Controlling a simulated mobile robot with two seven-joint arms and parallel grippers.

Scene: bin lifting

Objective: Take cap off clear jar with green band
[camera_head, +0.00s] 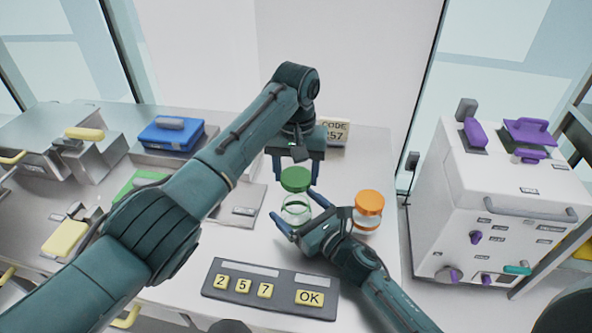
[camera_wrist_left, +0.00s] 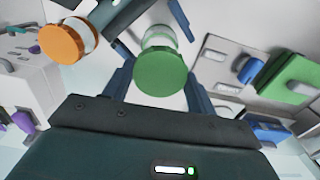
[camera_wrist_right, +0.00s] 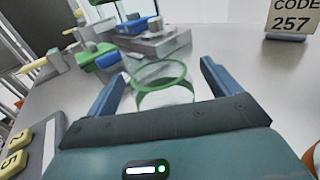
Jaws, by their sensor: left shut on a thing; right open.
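The clear jar with a green band (camera_head: 296,212) stands upright on the table; it also shows in the right wrist view (camera_wrist_right: 165,95), where its top looks open with a green rim. The green cap (camera_head: 295,180) is just above the jar, seemingly apart from it; it also shows in the left wrist view (camera_wrist_left: 160,75). My left gripper (camera_head: 295,180) points down from above, shut on the green cap. My right gripper (camera_head: 296,208) is low at the table, open, its fingers on either side of the jar with gaps in the right wrist view (camera_wrist_right: 163,85).
A jar with an orange cap (camera_head: 369,203) stands close to the right of my right gripper. A keypad (camera_head: 270,287) lies in front. A code sign (camera_head: 335,131) stands behind. Blue (camera_head: 171,133) and green boxes are at left, a white machine (camera_head: 500,220) at right.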

